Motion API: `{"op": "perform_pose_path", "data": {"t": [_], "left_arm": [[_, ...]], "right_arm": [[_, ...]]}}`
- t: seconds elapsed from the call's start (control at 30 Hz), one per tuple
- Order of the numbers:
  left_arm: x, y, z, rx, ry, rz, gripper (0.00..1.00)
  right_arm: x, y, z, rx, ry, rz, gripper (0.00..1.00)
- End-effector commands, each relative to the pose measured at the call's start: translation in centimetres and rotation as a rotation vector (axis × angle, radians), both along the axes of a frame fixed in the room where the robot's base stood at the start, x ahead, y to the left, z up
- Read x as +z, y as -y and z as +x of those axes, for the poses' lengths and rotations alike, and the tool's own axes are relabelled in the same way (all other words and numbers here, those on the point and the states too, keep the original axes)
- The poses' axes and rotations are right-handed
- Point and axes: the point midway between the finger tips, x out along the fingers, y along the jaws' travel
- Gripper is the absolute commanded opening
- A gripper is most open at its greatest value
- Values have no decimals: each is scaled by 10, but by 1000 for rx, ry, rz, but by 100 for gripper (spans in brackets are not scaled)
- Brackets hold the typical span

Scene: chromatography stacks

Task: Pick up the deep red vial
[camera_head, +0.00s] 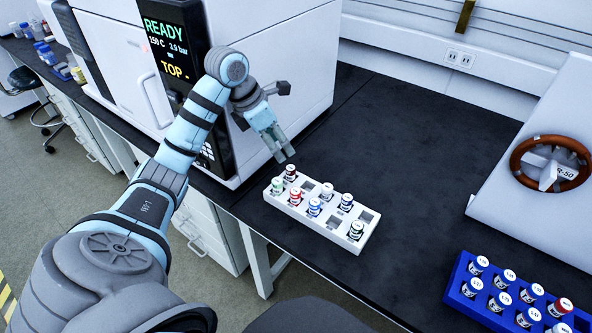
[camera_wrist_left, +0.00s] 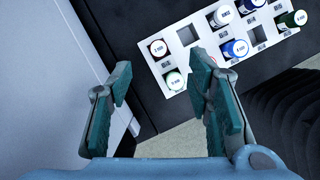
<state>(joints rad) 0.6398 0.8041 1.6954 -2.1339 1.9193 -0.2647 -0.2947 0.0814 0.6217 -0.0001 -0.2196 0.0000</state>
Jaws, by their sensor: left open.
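The deep red vial (camera_head: 291,173) appears to be the dark-red-banded one in the back left corner of the white rack (camera_head: 357,247). It stands upright in its slot and shows from above in the left wrist view (camera_wrist_left: 157,48). My left gripper (camera_head: 283,153) is open and empty, above and just behind that corner. In the left wrist view, the vial's cap lies beyond the fingertips (camera_wrist_left: 162,68), between their lines and apart from both. The right gripper is not in view.
A green-banded vial (camera_head: 277,186) and a brighter red one (camera_head: 295,197) stand close by in the rack, with several others. The instrument (camera_head: 165,45) rises behind my left arm. A blue rack (camera_head: 452,289) holds more vials at right. The dark bench between is clear.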

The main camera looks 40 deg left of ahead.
Motion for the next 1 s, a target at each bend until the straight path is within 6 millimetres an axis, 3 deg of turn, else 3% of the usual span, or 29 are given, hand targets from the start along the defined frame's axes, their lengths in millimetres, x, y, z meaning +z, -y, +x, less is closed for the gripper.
{"op": "perform_pose_path", "data": {"t": [0.1, 0.37, 0.53, 0.77, 1.0], "left_arm": [[-33, 4, 8, 4, -2, -5, 46], [-66, 8, 19, 4, -1, -4, 46], [-99, 12, 29, 3, -1, -6, 46], [-104, 13, 32, 1, 1, -3, 46], [-103, 14, 32, 1, 1, -4, 11]], "right_arm": [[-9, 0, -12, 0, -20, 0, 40], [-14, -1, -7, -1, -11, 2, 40], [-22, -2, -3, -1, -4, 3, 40], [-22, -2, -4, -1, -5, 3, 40], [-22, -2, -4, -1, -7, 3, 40]]}}
